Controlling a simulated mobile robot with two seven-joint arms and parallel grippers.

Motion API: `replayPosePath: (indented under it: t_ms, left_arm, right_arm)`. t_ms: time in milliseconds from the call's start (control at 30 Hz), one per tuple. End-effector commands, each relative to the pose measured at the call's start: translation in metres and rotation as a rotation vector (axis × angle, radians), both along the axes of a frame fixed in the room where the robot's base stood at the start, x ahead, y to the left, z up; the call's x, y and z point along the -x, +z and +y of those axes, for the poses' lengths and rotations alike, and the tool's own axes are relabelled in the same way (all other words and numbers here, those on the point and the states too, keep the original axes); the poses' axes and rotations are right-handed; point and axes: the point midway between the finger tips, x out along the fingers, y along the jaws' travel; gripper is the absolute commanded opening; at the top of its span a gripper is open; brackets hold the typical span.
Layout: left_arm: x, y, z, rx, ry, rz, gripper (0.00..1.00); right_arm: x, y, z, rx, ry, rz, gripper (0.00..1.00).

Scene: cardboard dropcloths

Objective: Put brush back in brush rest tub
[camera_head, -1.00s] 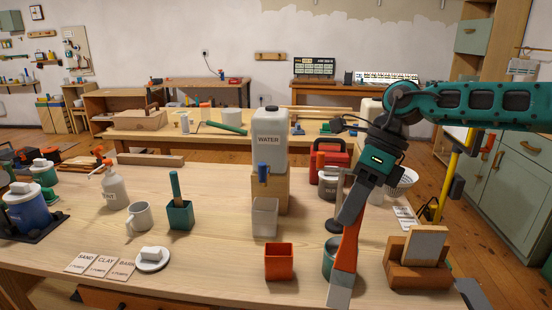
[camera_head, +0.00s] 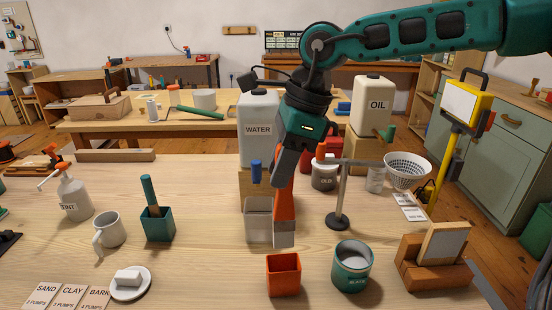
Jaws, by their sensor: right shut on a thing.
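My right gripper (camera_head: 288,172) is shut on an orange brush (camera_head: 285,205), which hangs down with its pale grey end (camera_head: 284,234) lowest. In the picture that end is just above and behind the rim of an open, square orange tub (camera_head: 284,278), apart from it. The tub stands upright near the table's front and looks empty, though its floor is hidden. A dark green tub (camera_head: 159,226) at the left holds a green-handled tool (camera_head: 150,193). Which tub is the brush rest is not labelled. My left gripper is out of view.
A green glaze can (camera_head: 352,272) stands close right of the orange tub. A clear container (camera_head: 258,222) sits under the water jug (camera_head: 258,130), just behind the brush. A stand (camera_head: 340,200) rises to the right. A mug (camera_head: 109,231) and plate (camera_head: 130,290) are left.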

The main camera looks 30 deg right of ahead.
Motion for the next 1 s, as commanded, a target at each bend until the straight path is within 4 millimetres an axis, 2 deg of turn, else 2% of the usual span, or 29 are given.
replayPosePath:
  t_ms: [100, 333, 700, 1000]
  left_arm:
    - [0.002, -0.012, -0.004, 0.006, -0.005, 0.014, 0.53]
    - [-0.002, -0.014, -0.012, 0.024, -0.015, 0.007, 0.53]
    - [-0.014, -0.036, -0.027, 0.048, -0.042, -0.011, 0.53]
    - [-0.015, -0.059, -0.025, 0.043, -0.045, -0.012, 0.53]
  right_arm:
    - [0.0, -0.018, 0.0, -0.002, 0.0, 0.002, 0.0]
    - [0.001, -0.046, 0.0, -0.001, 0.0, 0.003, 0.0]
    - [0.0, -0.092, 0.0, 0.0, -0.001, 0.0, 0.0]
    - [0.0, -0.114, 0.0, 0.0, 0.0, 0.0, 0.0]
